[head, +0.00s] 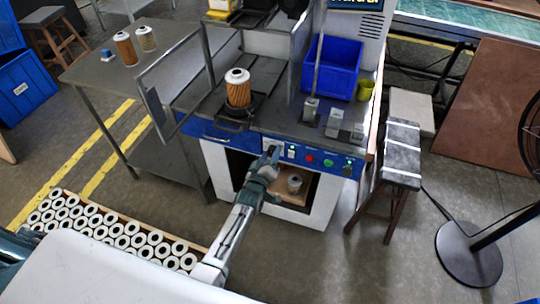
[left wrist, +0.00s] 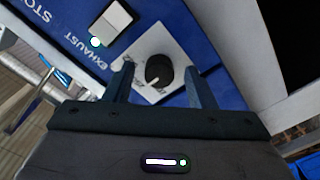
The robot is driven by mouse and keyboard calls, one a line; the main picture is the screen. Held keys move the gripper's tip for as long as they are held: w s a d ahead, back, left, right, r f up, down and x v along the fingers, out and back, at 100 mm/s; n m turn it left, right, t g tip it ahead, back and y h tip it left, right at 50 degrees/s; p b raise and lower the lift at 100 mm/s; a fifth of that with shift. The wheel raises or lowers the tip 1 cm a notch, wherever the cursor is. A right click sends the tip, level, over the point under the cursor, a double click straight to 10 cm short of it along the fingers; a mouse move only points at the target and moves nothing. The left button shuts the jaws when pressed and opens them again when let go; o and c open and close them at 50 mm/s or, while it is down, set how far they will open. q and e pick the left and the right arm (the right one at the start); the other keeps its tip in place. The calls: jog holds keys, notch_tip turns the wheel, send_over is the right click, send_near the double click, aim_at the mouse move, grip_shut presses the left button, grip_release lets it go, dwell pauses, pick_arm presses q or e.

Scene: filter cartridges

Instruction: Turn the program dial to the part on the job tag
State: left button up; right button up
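The program dial (left wrist: 159,70) is a round black knob on a white plate (left wrist: 178,46), set in a blue panel. A small pale mark shows near its lower edge in the left wrist view. My left gripper (left wrist: 160,84) is open, with one finger on each side of the dial; I cannot tell if either finger touches it. In the head view my left gripper (head: 272,155) is at the left part of the machine's blue front panel (head: 222,135) and hides the dial. I cannot make out a job tag. My right gripper is not in view.
A white rocker switch (left wrist: 111,22) and the word EXHAUST sit beside the dial plate. Coloured buttons (head: 309,158) line the panel to the right. An orange filter cartridge (head: 238,88) stands on the machine; another cartridge (head: 294,184) is in the opening below. A stool (head: 401,150) stands right.

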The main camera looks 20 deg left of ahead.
pick_arm(q)
jog(key=s, duration=1)
jog(key=shift+s+r+b, duration=0.15)
jog(key=shift+s+b, duration=0.2)
jog(key=shift+s, duration=0.05)
jog(key=shift+a, duration=0.15)
jog(key=shift+s, duration=0.1)
